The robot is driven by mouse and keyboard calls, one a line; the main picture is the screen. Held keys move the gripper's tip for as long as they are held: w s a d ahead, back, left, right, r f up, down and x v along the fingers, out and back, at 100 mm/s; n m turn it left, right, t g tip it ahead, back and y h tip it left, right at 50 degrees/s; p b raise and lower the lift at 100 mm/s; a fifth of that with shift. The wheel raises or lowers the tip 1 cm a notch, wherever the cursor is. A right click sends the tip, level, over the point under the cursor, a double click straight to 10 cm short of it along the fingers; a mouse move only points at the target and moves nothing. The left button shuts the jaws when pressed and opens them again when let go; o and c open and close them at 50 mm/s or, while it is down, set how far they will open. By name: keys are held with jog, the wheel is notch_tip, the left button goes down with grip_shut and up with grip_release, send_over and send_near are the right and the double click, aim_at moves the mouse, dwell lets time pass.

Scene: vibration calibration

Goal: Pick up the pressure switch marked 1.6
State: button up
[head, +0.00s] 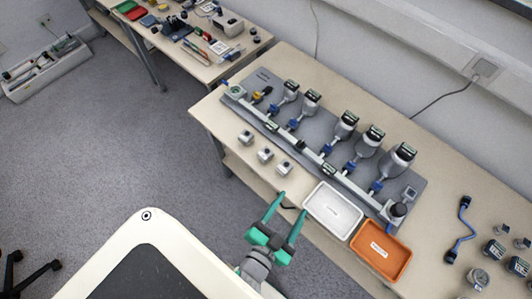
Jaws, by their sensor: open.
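Three small grey metal parts with dark tops stand in a slanting row near the front edge of the table: a left one (245,137), a middle one (265,155) and a right one (284,168). They may be the pressure switches. Any marking is too small to read, so I cannot tell which is marked 1.6.
A grey panel (262,81) with a pipe and several upright gauge-like devices lies behind the parts. A white tray (333,208) and an orange tray (381,250) sit to the right. A blue cable (464,229) and several loose devices lie farther right.

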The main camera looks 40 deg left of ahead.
jog(key=w+a+r+n+g+y, duration=0.1)
jog(key=w+a+r+y, duration=0.25)
jog(key=w+a, duration=0.45)
jog(key=w+a+r+n+g+y, duration=0.15)
jog(key=w+a+y, duration=0.25)
jog(key=a, duration=0.8)
jog(key=s+a+r+n+g+y, duration=0.1)
jog(key=a+r+n+g, duration=0.15)
jog(key=a, duration=0.25)
jog(key=a+r+n+g+y, duration=0.2)
jog(key=a+n+g, duration=0.2)
jog(key=a, duration=0.2)
jog(key=s+a+r+n+g+y, duration=0.1)
jog(key=a+r+n+g, duration=0.2)
jog(key=a, duration=0.2)
jog(key=n+g+h, duration=0.3)
jog(key=n+h, duration=0.4)
jog(key=h, duration=0.6)
send_over(266, 153)
notch_tip(266, 153, down, 7)
notch_tip(266, 153, down, 11)
jog(key=shift+a+f, duration=0.1)
